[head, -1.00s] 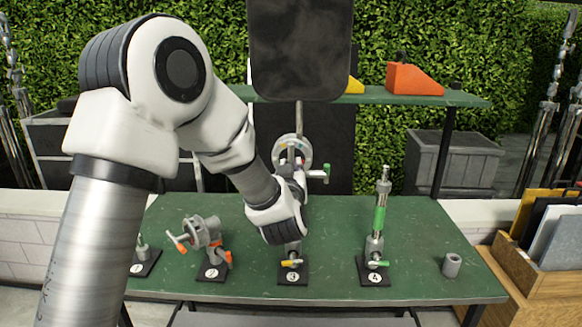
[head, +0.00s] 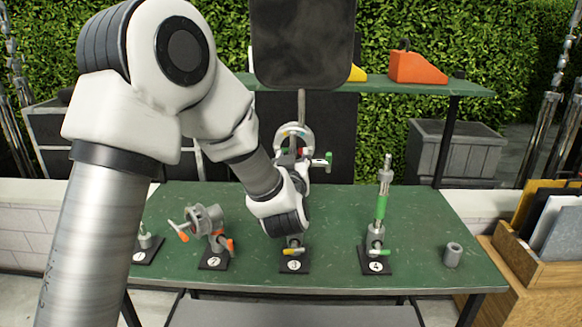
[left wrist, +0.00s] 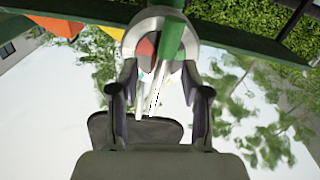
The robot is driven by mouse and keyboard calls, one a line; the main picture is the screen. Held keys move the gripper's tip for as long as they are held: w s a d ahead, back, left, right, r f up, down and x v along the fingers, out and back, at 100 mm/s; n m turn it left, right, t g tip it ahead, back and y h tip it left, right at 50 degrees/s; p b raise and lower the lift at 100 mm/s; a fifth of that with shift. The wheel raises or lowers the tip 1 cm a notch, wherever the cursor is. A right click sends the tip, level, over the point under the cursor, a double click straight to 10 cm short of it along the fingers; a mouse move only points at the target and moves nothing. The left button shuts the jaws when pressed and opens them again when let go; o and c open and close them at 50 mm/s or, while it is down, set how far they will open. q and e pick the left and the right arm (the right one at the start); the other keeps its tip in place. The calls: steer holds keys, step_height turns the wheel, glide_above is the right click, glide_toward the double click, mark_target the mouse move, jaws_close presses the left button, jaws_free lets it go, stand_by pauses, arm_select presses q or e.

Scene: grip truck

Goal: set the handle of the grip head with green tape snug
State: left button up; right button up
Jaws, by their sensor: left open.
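The grip head (head: 306,134), a grey round disc with coloured marks, is at stand 3, with a green-ended handle (head: 322,161) sticking out to its right. In the left wrist view the grey disc (left wrist: 133,38) is ahead, with a green bar (left wrist: 173,37) in front of it. My left gripper (left wrist: 162,98) is open, its two fingers apart below the disc, and thin pale rods show between them. In the head view my left wrist hides the lower part of this head and the fingertips are hard to make out. My right gripper is not in view.
Stand 4 (head: 381,208) carries a post with a green band and a green handle low down. Stand 2 (head: 206,217) holds an orange-handled head. A dark panel (head: 302,45) stands above stand 3. A loose grey cylinder (head: 453,255) sits at the right; the green tabletop (head: 430,225) near it is clear.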

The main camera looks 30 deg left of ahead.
arm_select(q)
steer(key=v, duration=1)
steer(key=shift+s+d, duration=0.2)
steer(key=shift+s, duration=0.1)
steer(key=shift+a+r, duration=0.1)
